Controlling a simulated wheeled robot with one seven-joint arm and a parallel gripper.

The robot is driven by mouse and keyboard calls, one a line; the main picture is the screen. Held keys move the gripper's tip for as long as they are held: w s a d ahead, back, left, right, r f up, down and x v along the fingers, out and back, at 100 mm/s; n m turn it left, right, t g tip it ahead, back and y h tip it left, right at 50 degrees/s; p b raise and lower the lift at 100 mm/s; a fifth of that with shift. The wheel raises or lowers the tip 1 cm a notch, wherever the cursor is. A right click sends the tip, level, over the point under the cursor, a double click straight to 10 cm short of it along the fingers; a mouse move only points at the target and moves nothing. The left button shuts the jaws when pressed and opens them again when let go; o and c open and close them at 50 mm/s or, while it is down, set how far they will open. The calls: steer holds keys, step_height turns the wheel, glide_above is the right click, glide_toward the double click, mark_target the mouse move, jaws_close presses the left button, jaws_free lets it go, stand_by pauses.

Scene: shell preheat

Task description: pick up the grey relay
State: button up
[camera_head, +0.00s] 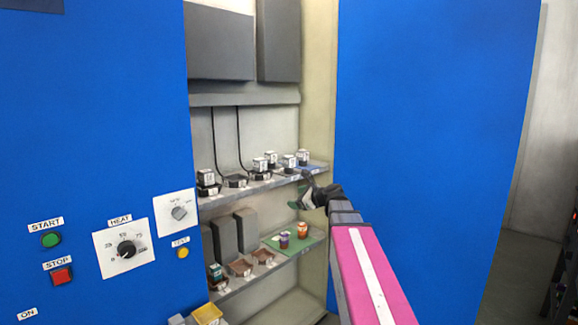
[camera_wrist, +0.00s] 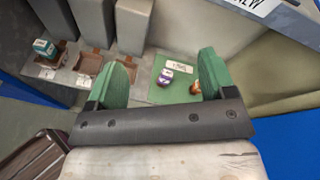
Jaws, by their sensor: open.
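My gripper (camera_wrist: 163,75) is open with green fingertips, above the green mat (camera_wrist: 160,96) on the lower shelf. In the head view my gripper (camera_head: 307,192) is in front of the gap between the two shelves, towards their right end. Several small relays with pale tops and dark bodies stand on the upper shelf, among them one at the left (camera_head: 207,182) and one at the right (camera_head: 302,157). I cannot tell which is the grey relay.
The lower shelf also bears brown sockets (camera_head: 240,267) and a teal-topped block (camera_head: 215,272). Tall grey boxes (camera_head: 247,230) stand behind them. The upper shelf (camera_head: 235,191) has an empty-looking dark socket and a blue mat. Blue cabinet panels (camera_head: 430,130) flank the opening.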

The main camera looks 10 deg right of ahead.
mark_target(292, 164)
steer(key=w+d+r+m+t+y, duration=0.1)
steer(key=d+r+m+t, duration=0.15)
steer(key=r, duration=0.25)
steer(key=w+d+r+m+t, duration=0.1)
steer(key=w+r+m, duration=0.15)
steer(key=r, duration=0.35)
steer(key=shift+m, duration=0.4)
steer(key=x, duration=0.4)
steer(key=shift+w+a+f, duration=0.1)
steer(key=shift+w+a, duration=0.1)
steer(key=shift+a, duration=0.05)
steer(key=shift+w+d+x, duration=0.1)
steer(key=shift+d+x, duration=0.05)
steer(key=shift+x, duration=1.2)
steer(key=shift+w+d+x, duration=0.1)
steer(key=shift+d+x, duration=0.05)
steer(key=shift+x, duration=1.15)
steer(key=c, duration=1)
